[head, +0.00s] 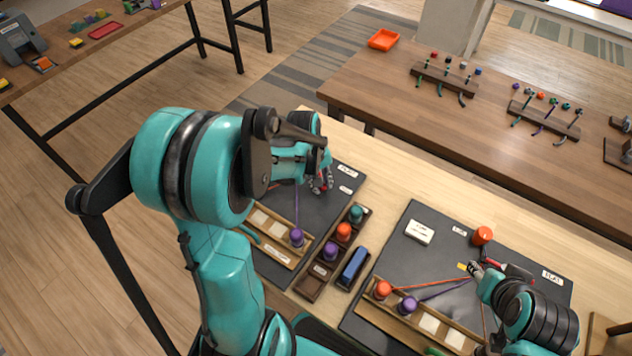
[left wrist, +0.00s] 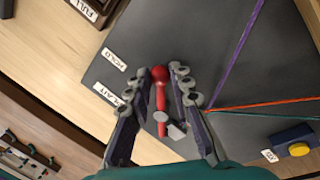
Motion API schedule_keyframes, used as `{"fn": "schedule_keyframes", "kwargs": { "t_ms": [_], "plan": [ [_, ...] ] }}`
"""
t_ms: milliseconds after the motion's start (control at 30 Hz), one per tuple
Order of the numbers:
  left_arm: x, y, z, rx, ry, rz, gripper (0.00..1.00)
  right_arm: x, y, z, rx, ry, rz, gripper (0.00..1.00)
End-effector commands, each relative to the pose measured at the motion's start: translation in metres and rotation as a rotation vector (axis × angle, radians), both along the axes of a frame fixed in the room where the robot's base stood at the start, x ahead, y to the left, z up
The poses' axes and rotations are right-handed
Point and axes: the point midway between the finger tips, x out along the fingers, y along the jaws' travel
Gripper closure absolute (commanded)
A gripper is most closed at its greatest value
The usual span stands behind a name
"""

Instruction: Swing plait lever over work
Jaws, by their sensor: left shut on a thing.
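My left gripper (head: 320,182) is over the far end of the left dark mat (head: 338,205) in the head view. In the left wrist view its fingers (left wrist: 158,88) are shut around a red lever (left wrist: 160,103) with a round red knob, which lies between the PLAIT label (left wrist: 105,94) and the small grey pivot. A HOLD label (left wrist: 115,60) lies beside it. A purple cord (left wrist: 240,50) and an orange cord (left wrist: 262,106) meet right of the gripper. My right gripper (head: 474,268) is at the right mat (head: 400,262), beside another red lever (head: 512,271); its jaw state is unclear.
A blue box with a yellow button (left wrist: 298,149) is at the wrist view's lower right.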

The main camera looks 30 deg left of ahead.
Motion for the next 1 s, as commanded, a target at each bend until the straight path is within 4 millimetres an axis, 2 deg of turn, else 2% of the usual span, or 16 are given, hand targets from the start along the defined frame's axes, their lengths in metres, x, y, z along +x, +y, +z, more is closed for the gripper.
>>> {"fn": "schedule_keyframes", "kwargs": {
  "t_ms": [600, 1000],
  "plan": [
    [0.029, -0.023, 0.0, 0.0, -0.001, 0.561, 1.0, 0.0, 0.0, 0.001, 0.0, 0.0, 0.0, 0.6],
    [0.042, -0.027, 0.0, 0.0, 0.0, 0.775, 1.0, 0.0, 0.0, 0.001, 0.0, 0.0, 0.0, 0.6]
  ]
}}
